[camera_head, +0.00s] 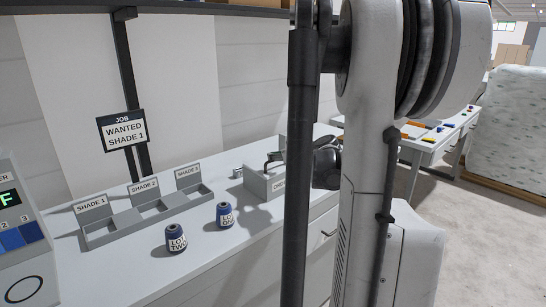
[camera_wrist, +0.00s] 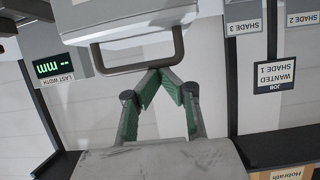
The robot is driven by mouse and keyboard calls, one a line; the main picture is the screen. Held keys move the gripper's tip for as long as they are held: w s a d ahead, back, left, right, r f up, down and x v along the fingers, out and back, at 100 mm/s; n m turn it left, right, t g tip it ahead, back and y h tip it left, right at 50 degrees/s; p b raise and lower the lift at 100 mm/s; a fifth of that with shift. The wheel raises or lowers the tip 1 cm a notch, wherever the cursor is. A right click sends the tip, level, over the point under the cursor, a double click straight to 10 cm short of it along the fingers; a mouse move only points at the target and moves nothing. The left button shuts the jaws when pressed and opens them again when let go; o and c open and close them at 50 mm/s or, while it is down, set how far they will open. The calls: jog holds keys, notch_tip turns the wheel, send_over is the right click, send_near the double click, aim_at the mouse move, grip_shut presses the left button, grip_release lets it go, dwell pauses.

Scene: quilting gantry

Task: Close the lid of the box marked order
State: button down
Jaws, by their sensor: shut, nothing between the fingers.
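The grey box marked order (camera_head: 272,187) stands at the right part of the bench in the head view, its label partly cut off by my arm. A raised lid and a dark handle (camera_head: 272,158) show at its top, so it looks open. In the wrist view, which is upside down, a pale panel (camera_wrist: 125,20) with a dark bar handle (camera_wrist: 110,68) lies just past my fingertips. My gripper (camera_wrist: 160,71) has green-padded fingers that meet at the tips, shut and empty. The tips are close to the handle; I cannot tell whether they touch. My arm hides much of the box's right side.
A job sign (camera_head: 122,130) hangs behind. A width display (camera_wrist: 55,66) shows in the wrist view. The bench front is clear.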

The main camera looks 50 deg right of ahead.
jog(key=shift+s+a+f, duration=0.15)
jog(key=shift+s+f, duration=0.15)
jog(key=shift+f, duration=0.15)
jog(key=r+p, duration=0.2)
jog(key=r, duration=0.1)
jog(key=r+p, duration=0.1)
jog(key=shift+w+r, duration=0.3)
jog(key=s+f, duration=0.1)
jog(key=s, duration=0.8)
jog(key=shift+a+f, duration=0.2)
jog(key=shift+a, duration=0.25)
